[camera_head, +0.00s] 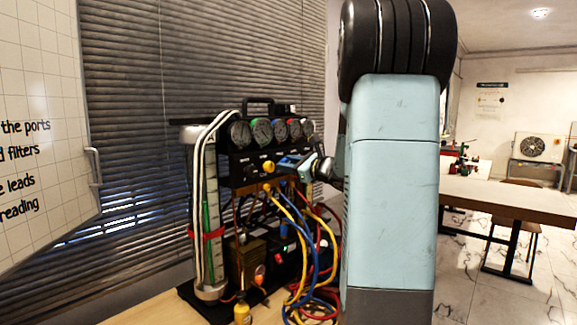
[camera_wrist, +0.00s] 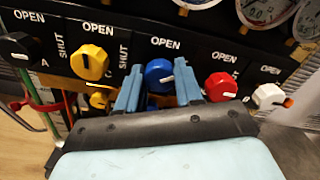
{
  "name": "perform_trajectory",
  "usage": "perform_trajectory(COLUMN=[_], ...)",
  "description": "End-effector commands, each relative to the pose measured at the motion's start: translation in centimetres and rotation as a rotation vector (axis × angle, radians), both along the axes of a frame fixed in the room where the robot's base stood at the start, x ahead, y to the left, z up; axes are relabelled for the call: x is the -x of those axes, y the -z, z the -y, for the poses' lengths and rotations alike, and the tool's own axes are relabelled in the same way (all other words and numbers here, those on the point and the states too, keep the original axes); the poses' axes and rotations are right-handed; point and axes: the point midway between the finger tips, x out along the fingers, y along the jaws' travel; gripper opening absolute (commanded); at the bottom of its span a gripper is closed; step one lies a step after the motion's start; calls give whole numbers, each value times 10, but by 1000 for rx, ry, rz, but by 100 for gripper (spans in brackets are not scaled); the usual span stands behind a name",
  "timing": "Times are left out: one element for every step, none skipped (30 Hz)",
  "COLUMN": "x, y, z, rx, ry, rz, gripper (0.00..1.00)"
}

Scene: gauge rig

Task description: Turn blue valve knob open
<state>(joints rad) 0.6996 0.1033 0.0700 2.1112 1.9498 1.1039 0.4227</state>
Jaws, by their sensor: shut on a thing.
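The blue valve knob (camera_wrist: 159,76) sits on the black panel of the gauge rig (camera_head: 262,165), in a row with other knobs. In the wrist view my gripper (camera_wrist: 158,88) has one light blue finger on each side of the blue knob and is shut on it. The knob's white mark lies near level, tilted slightly. "OPEN" is printed above it. In the head view my gripper (camera_head: 291,162) reaches the panel from the right, and the blue knob is hard to tell apart from the fingers.
Yellow (camera_wrist: 90,62), black (camera_wrist: 18,48), red (camera_wrist: 221,86) and white (camera_wrist: 268,96) knobs flank the blue one. Gauges (camera_head: 262,131) are above the panel. Yellow, blue and red hoses (camera_head: 316,262) hang below.

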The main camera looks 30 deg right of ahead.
Motion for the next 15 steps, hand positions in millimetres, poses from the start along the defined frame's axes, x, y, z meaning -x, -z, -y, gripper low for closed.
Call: perform_trajectory(x=[0,0,0,0,0,0,0,0,0,0,0,0,0,0,0], y=[0,0,0,0,1,1,1,1,1,1,1,1,1,1,1], z=[-1,-2,-2,-1,-2,-2,-2,-2,-2,-2,-2,-2,-2,-2,-3], rx=[41,68,103,131,157,193,220,246,282,308,336,370,398,425,460], ry=[-2,-3,-2,-2,-2,-3,-3,-3,-3,-3,-3,-3,-3,-3,-3], rz=[15,24,38,48,57,70,80,89,102,112,122,134,144,154,167], gripper=[5,5,5,5,5,5,5,5,5,5,5,5,5,5,5])
